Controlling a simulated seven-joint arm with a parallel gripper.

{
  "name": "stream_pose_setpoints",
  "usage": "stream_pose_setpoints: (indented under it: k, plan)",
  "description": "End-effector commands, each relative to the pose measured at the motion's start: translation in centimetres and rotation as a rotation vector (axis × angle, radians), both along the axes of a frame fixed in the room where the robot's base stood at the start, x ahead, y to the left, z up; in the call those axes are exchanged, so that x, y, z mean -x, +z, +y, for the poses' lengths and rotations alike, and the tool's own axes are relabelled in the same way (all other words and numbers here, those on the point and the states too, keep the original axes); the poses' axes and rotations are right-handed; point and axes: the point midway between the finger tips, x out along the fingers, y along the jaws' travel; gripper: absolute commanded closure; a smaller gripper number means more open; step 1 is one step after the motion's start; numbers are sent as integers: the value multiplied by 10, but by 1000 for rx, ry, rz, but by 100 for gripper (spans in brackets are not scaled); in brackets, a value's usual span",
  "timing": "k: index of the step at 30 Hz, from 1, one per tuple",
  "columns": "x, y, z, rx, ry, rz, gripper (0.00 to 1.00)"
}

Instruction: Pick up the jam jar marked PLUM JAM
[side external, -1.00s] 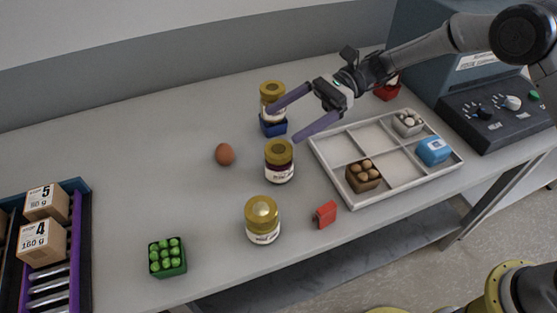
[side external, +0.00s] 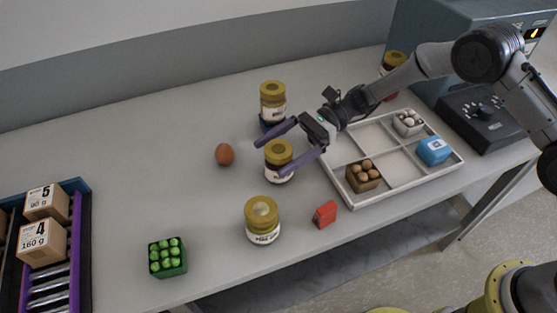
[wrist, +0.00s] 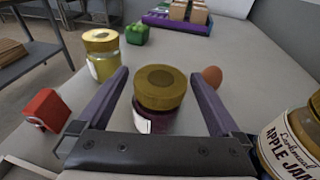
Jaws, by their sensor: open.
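A jar with a gold lid and dark purple contents (side external: 279,151) stands upright on the table; its label is too small to read. My gripper (side external: 270,156) is open, with its two purple fingers on either side of this jar. In the wrist view the same jar (wrist: 160,88) stands between the fingers (wrist: 160,73), its label mostly turned away. A gold-lidded jar (side external: 273,100) behind it reads APPLE JAM in the wrist view (wrist: 292,140). A pale jar (side external: 262,222) stands in front. Another dark jar (side external: 394,62) stands at the far right, partly hidden by my arm.
A brown egg (side external: 224,154) lies left of the dark jar. A red block (side external: 325,214) and a green box (side external: 167,258) are near the front. A divided tray (side external: 402,189) is at right. A blue box (side external: 265,125) is by the apple jar. A purple rack (side external: 84,250) stands left.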

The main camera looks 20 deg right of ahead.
Motion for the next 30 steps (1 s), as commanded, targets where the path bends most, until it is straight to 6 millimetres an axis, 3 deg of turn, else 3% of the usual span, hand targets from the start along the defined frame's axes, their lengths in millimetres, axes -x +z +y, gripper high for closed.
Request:
stream_pose_setpoints:
  k: [3,20,30]
  plan:
    - [0,0,0,0,0,0,0]
    - [0,0,0,0,0,0,100]
    - [-1,3,0,-3,1,-2,100]
